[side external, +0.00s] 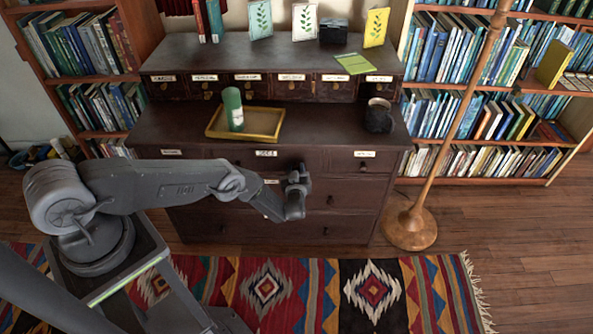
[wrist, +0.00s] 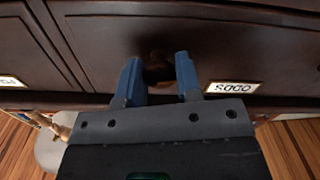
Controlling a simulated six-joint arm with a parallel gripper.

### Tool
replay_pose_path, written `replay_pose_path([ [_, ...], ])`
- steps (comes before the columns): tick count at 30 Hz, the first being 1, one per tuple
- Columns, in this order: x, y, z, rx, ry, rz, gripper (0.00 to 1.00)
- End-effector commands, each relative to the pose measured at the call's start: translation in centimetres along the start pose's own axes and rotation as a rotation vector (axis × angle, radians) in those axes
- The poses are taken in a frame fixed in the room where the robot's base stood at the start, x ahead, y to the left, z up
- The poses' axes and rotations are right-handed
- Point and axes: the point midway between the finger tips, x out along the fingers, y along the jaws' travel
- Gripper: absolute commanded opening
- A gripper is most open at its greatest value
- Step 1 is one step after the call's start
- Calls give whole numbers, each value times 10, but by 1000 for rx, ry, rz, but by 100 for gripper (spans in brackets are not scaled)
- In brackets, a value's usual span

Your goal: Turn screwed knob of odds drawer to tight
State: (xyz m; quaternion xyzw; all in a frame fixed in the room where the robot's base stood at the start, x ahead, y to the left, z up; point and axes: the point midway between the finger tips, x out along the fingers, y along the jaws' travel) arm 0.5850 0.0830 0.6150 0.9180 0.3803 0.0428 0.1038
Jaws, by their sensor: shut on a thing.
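The odds drawer (wrist: 225,65) is a dark brown wooden front in the wrist view, with a white label (wrist: 232,88) reading ODDS upside down. Its dark round knob (wrist: 158,70) sits between the two blue fingers of my gripper (wrist: 159,68). The fingers are closed on the knob, one on each side. In the side external view my gripper (side external: 300,173) is at the front of the dark dresser (side external: 200,220) and hides the knob there. How tight the knob is cannot be seen.
On the dresser top stand a green cylinder (side external: 233,110) in a yellow tray (side external: 275,122) and a dark mug (side external: 379,115). A wooden lamp stand (side external: 410,228) is to the right. Bookshelves (side external: 490,90) flank the dresser. A patterned rug (side external: 330,290) lies in front.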

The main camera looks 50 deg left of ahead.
Motion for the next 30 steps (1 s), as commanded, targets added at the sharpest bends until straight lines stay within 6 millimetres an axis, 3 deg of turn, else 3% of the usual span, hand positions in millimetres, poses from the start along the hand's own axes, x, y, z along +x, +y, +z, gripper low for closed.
replay_pose_path([
  [30,0,0,0,965,1,-1,8],
])
